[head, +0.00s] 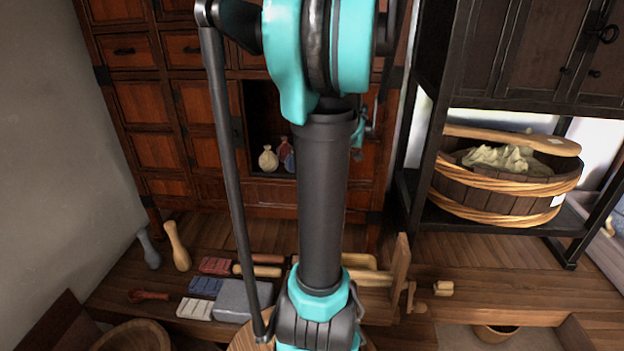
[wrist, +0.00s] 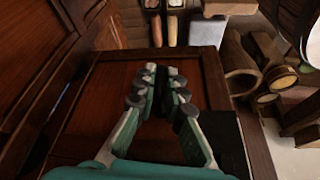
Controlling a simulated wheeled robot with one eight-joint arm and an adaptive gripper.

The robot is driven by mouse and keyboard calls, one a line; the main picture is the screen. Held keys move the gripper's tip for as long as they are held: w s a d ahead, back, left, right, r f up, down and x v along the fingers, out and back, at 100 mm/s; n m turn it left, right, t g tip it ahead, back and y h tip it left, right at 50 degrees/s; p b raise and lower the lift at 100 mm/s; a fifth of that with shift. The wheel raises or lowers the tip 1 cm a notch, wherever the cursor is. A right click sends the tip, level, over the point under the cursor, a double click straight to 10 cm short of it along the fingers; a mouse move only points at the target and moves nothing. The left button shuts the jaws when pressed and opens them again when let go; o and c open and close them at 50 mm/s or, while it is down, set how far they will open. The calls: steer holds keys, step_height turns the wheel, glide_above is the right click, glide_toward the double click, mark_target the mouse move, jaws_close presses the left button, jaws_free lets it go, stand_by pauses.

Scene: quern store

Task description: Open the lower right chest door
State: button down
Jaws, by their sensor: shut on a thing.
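The chest (head: 150,105) is red-brown wood with drawers, panelled doors and dark metal fittings. It stands at the back left in the head view. My arm covers much of its right part, so the lower right door is mostly hidden there. My gripper (head: 358,145) shows only partly behind the arm, at the chest's right side. In the wrist view, my gripper (wrist: 160,75) has its fingertips drawn together over a framed wooden panel (wrist: 95,105), apparently a chest door. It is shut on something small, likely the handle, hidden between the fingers. I cannot tell how far the door is open.
An open chest compartment holds a pale sack (head: 268,158) and a darker one. A low wooden platform in front bears a grey block (head: 242,300), coloured bars and wooden tools. A dark rack (head: 432,165) with a wooden tub (head: 500,200) stands close on the right.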

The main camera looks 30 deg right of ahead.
steer(key=shift+d, duration=0.15)
steer(key=c, duration=1.6)
jaws_free()
steer(key=v, duration=1.2)
steer(key=shift+w, duration=0.15)
